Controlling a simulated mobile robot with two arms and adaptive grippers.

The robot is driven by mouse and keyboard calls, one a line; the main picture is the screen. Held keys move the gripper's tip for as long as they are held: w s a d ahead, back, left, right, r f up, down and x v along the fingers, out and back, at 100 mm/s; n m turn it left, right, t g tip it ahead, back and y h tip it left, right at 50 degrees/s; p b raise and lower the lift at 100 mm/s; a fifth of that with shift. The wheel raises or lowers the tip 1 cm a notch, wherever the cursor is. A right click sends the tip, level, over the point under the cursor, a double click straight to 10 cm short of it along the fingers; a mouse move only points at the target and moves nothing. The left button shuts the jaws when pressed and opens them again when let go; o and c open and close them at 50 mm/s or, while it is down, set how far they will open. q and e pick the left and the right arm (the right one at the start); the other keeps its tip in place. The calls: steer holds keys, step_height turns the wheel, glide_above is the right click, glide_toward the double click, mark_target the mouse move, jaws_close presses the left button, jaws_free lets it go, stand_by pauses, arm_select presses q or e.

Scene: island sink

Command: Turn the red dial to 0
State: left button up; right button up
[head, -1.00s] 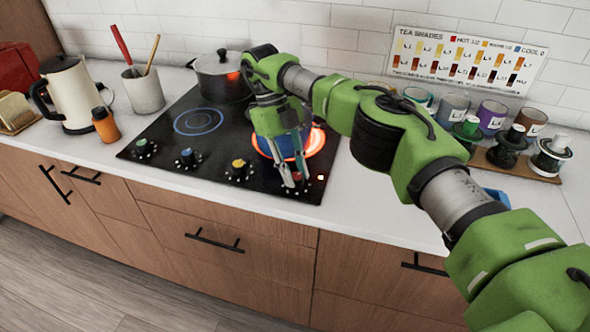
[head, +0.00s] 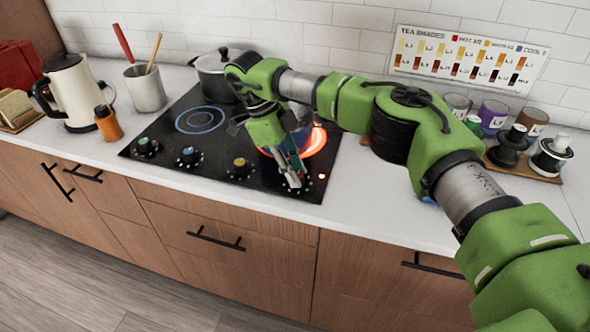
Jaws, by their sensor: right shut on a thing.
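The black cooktop (head: 215,170) has a row of dials along its front edge. My right gripper (head: 293,182) points down at the rightmost dial position, its fingers closed around the red dial. The dial is almost wholly hidden by the fingers, so I cannot read its setting. White marks around it and a small red light to its right show. The burner (head: 317,141) behind my gripper glows orange-red. My left gripper is out of view.
Green (head: 145,146), blue (head: 190,155) and yellow (head: 240,166) dials sit to the left. A lidded pot (head: 213,72) stands at the back. A kettle (head: 73,92) and utensil cup (head: 146,88) stand left; jars (head: 507,146) stand right. My right arm crosses the counter.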

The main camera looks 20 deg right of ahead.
stand_by(0.3)
steer(key=o, duration=1.1)
steer(key=v, duration=1.2)
steer(key=shift+s+f, duration=0.1)
steer(key=shift+s, duration=0.05)
